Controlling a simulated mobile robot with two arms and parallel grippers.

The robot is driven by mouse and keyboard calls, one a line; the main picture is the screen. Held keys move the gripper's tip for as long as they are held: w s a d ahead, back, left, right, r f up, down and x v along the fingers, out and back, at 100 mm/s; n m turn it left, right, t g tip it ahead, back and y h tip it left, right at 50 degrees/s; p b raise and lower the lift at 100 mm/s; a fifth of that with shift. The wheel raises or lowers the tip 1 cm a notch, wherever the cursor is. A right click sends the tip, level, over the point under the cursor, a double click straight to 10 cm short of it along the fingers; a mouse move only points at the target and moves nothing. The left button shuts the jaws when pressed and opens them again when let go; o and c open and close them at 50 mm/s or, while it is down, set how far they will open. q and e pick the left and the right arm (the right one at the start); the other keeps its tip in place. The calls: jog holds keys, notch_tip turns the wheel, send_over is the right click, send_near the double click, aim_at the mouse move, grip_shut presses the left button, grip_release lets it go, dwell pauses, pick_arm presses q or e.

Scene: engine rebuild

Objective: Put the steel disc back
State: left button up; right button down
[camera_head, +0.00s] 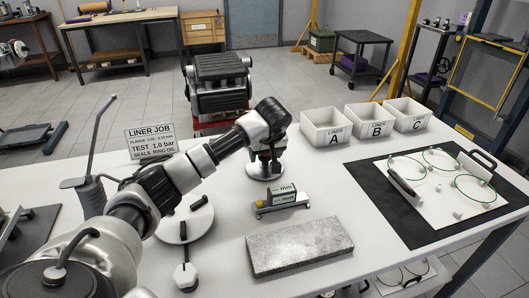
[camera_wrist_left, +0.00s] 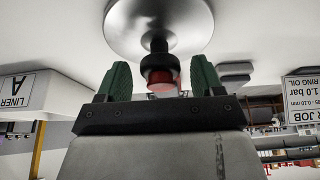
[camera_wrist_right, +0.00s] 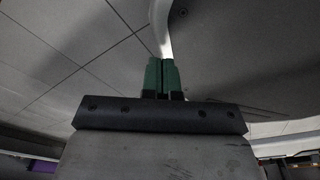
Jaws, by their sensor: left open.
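The steel disc (camera_head: 265,172) lies flat on the white table, with a dark stem and red knob standing up from it. In the left wrist view the shiny disc (camera_wrist_left: 160,22) shows with its knob (camera_wrist_left: 160,80) between my fingers. My left gripper (camera_head: 265,152) is open above the disc; its green fingers (camera_wrist_left: 160,82) stand apart on either side of the knob, with gaps showing. My right gripper (camera_wrist_right: 163,78) is outside the head view; its green fingers are together, and I see no held object clearly.
White bins A (camera_head: 325,128), B (camera_head: 370,121) and C (camera_head: 408,114) stand behind right. A small gauge block (camera_head: 282,201), a grey slab (camera_head: 298,247) and a white round plate with a handle (camera_head: 184,226) lie nearby. A black mat (camera_head: 405,226) is at right.

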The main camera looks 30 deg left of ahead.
aim_at(268, 173)
pick_arm(q)
jog(key=p+v, duration=0.1)
jog(key=v, duration=0.1)
jog(key=shift+a+r, duration=0.1)
jog(key=shift+r, duration=0.3)
jog(key=p+v, duration=0.7)
jog(key=v, duration=0.1)
pick_arm(e)
notch_tip(268, 173, up, 8)
jog(key=s, duration=0.2)
jog(key=shift+d+r, duration=0.15)
pick_arm(q)
jog(key=shift+d+f, duration=0.1)
jog(key=shift+d, duration=0.1)
